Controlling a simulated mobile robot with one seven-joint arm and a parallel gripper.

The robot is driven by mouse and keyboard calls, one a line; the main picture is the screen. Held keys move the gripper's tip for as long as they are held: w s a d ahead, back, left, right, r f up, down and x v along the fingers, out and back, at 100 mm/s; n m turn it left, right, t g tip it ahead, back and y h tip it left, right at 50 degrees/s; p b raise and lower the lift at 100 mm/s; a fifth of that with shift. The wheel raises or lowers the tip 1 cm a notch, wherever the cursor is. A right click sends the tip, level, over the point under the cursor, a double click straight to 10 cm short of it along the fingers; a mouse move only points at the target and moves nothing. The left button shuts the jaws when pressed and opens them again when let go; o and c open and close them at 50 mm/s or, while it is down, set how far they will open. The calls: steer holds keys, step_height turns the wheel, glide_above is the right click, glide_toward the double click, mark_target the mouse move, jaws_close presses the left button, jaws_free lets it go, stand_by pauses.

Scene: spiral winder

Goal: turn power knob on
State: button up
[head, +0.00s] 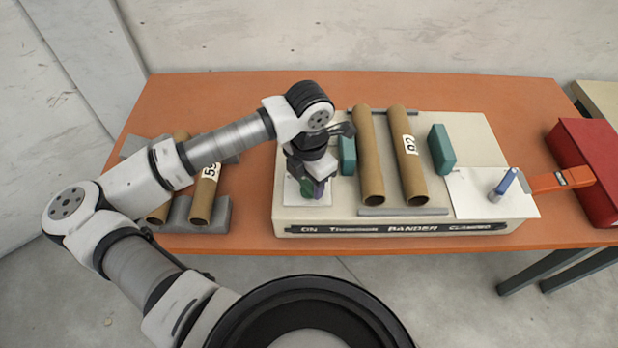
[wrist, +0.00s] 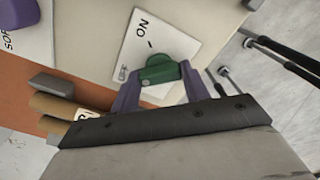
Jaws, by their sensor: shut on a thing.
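The power knob is green and sits on a white plate marked "ON" in the wrist view. The knob (wrist: 158,71) is between the two purple fingers of my gripper (wrist: 153,84), which is shut on it. The white plate (wrist: 135,50) lies on the cream top of the winder. In the head view my gripper (head: 316,187) points down onto the plate (head: 293,193) at the left end of the winder (head: 470,130). Only a little green of the knob (head: 307,187) shows there; the rest is hidden by my gripper.
Two cardboard tubes (head: 367,160) lie across the winder between teal blocks (head: 441,149). More tubes (head: 205,195) rest on a grey rack at the left. A blue handle (head: 503,183) stands on the right plate, near a red box (head: 590,160). The orange table (head: 240,90) is clear at the back.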

steer(key=shift+f+b, duration=0.15)
steer(key=shift+b, duration=0.45)
steer(key=shift+c, duration=0.5)
steer(key=shift+f+m+b, duration=0.1)
steer(key=shift+m+b, duration=0.3)
steer(key=shift+b, duration=0.05)
steer(key=m+b, duration=0.2)
steer(key=b, duration=0.2)
steer(key=shift+f, duration=0.2)
steer(key=m+b, duration=0.3)
steer(key=b, duration=0.3)
steer(key=shift+r+m, duration=0.1)
steer(key=shift+m, duration=0.2)
steer(key=m+b, duration=0.5)
steer(key=shift+r+b, duration=0.15)
steer(key=shift+b, duration=0.25)
steer(key=shift+r+m+b, duration=0.15)
steer(key=shift+m+b, duration=0.5)
steer(key=shift+m, duration=0.5)
steer(key=shift+r+m+b, duration=0.1)
steer(key=shift+m+b, duration=0.55)
steer(key=shift+m, duration=0.5)
steer(key=o, duration=1)
